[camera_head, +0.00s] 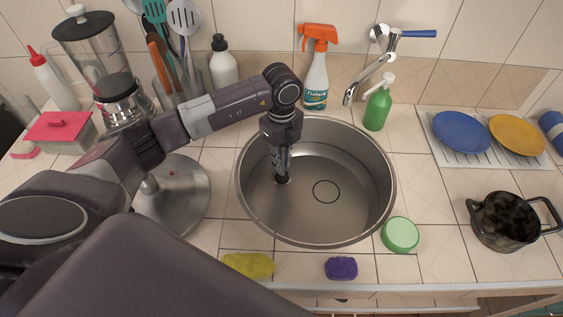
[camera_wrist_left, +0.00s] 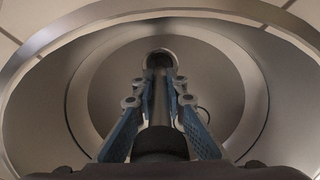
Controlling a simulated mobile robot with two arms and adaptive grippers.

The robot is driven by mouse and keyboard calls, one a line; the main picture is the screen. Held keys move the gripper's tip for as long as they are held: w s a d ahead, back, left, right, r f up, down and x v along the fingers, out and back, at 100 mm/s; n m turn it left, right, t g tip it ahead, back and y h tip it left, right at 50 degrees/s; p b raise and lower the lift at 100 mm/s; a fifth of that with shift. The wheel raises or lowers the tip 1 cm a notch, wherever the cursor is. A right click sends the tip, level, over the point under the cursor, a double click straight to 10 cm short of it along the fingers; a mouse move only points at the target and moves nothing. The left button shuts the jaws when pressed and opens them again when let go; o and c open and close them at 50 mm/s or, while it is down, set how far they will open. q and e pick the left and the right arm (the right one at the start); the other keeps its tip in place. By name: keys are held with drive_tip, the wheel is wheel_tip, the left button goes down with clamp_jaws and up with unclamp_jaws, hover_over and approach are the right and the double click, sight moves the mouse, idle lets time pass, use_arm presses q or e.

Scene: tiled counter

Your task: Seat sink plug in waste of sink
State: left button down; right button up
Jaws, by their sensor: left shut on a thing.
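The round steel sink (camera_head: 378,200) is set into the tiled counter. A thin dark ring marks the waste (camera_head: 326,191) in the sink floor, right of the middle. My left gripper (camera_head: 282,174) points down inside the sink, left of the waste. It is shut on the dark sink plug (camera_head: 282,181), whose lower part shows below the fingertips. In the left wrist view, the blue-padded fingers (camera_wrist_left: 160,90) close around the plug (camera_wrist_left: 160,57); the fingers partly hide it. I cannot tell whether the plug touches the sink floor. My right gripper is not in view.
A tap (camera_head: 370,75), a green soap bottle (camera_head: 378,105) and a spray bottle (camera_head: 316,75) stand behind the sink. A green round tub (camera_head: 400,235), purple sponge (camera_head: 341,268) and yellow sponge (camera_head: 248,264) lie near its front rim. A pot (camera_head: 505,222) stands right.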

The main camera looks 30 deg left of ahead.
use_arm(q)
drive_tip(key=shift+f, duration=0.65)
drive_tip(key=c, duration=2.4)
unclamp_jaws()
drive_tip(key=shift+f, duration=0.2)
drive_tip(key=o, duration=0.4)
drive_tip(key=shift+o, duration=0.2)
drive_tip(key=shift+r, duration=0.1)
